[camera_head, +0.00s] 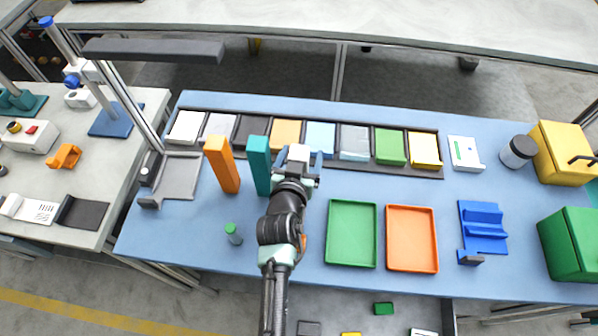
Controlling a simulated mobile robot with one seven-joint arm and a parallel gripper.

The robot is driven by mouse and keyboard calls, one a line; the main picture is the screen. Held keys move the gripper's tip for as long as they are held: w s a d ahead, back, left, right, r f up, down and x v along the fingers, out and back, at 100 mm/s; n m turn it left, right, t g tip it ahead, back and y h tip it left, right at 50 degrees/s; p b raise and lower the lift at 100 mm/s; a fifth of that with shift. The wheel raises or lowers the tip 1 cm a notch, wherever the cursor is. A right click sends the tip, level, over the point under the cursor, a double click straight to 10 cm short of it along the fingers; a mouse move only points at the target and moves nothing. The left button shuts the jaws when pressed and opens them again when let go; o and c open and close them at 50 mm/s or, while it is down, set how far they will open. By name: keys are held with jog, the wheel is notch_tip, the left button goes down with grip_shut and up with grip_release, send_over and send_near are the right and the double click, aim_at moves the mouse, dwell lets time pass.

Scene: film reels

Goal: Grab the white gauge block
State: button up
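A white block (186,127) lies in the leftmost compartment of a long dark tray (430,174) at the back of the blue table. A paler grey-white block (217,128) lies in the compartment to its right. My gripper (299,158) is over the middle of the table, in front of the tan and light blue blocks and well to the right of the white block. A white shape shows between its finger sides; I cannot tell whether it is part of the hand or something held. The fingertips are not clear.
Orange (221,164) and teal (258,165) pillars stand left of my gripper. A small green-topped cylinder (234,233) is in front of them. Green (351,262) and orange (412,267) trays lie to the right. A grey lamp-like bar (152,50) overhangs the tray's left end.

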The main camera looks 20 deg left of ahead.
grip_shut()
dwell(0.5)
